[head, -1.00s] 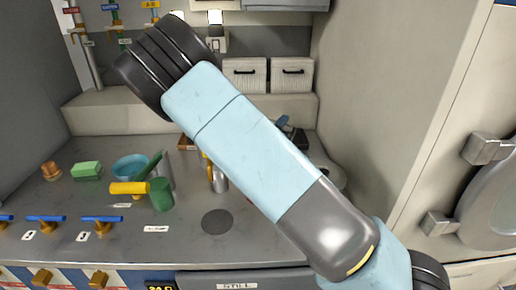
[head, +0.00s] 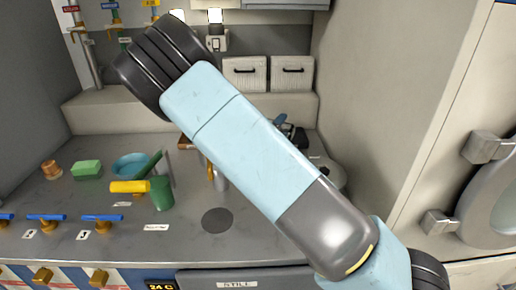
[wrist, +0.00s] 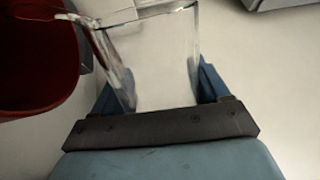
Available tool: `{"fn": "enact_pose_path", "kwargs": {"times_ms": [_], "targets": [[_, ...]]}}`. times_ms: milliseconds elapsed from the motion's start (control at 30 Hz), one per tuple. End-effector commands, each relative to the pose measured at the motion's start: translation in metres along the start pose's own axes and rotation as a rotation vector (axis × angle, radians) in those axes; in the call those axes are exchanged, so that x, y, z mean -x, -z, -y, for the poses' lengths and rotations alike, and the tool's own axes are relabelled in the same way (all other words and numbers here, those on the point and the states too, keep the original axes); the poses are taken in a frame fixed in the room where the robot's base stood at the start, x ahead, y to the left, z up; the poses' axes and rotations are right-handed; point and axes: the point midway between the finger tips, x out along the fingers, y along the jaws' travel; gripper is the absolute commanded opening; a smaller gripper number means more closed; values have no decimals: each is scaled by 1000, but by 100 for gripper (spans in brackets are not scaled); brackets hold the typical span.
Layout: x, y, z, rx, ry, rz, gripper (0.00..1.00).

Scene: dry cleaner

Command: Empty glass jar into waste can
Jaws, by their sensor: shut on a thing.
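The clear glass jar (wrist: 155,60) is between the blue fingers of my gripper (wrist: 158,88) in the wrist view, and the gripper is shut on it. A dark red, round-walled vessel (wrist: 40,60), which looks like the waste can, is at the left of the wrist view, close beside the jar's upper left edge. I cannot tell whether they touch. In the head view my arm covers much of the middle, and I cannot make out the jar or the red can.
The grey counter (head: 120,225) holds a blue bowl (head: 129,165), a green block (head: 87,170), a green cup (head: 161,193) and a yellow-handled tool (head: 130,187) at the left. Two white baskets (head: 292,73) stand at the back. A wall bounds the right.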

Motion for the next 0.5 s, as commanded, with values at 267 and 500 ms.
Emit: {"fn": "enact_pose_path", "kwargs": {"times_ms": [267, 500], "targets": [[0, -1, 2, 32, 1, 4, 36], [-1, -2, 4, 61, 1, 8, 36]]}}
